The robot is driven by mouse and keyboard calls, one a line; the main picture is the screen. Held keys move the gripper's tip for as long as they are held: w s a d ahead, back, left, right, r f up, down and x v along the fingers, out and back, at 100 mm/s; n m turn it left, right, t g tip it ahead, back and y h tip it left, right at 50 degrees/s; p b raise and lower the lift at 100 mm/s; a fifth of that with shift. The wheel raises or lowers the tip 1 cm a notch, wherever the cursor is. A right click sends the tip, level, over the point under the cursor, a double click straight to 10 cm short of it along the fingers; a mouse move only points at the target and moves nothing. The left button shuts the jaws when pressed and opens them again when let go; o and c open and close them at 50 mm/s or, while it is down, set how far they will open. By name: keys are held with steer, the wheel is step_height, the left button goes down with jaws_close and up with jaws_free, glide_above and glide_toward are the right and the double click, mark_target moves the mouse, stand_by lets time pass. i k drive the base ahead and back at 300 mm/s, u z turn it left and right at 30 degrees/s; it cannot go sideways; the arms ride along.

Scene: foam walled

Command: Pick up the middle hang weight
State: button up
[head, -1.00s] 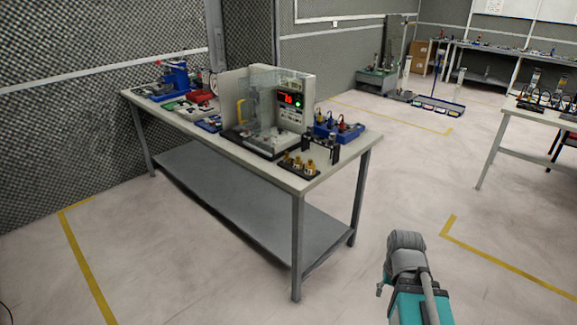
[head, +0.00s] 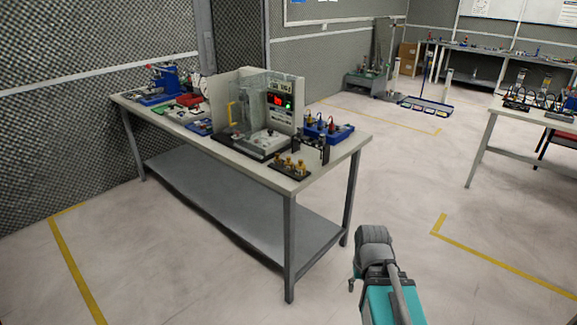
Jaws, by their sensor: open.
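Three small brass weights stand in a row on a black holder (head: 288,174) near the front right corner of the workbench (head: 235,172). The middle hang weight (head: 289,164) is between the other two. All three look upright, but they are too small to see in detail. Part of my own arm, grey and teal, shows at the bottom right, over the floor and apart from the bench. My gripper's fingers are not visible.
Behind the weights stands a clear-walled instrument (head: 262,110) with a red display. A blue tray (head: 329,130) with coloured tools is to its right. Several items crowd the bench's far left. Another table (head: 540,118) stands at right. The floor before the bench is clear.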

mark_target(287, 164)
steer(key=u, duration=0.05)
steer(key=i, duration=1)
steer(key=z, duration=0.05)
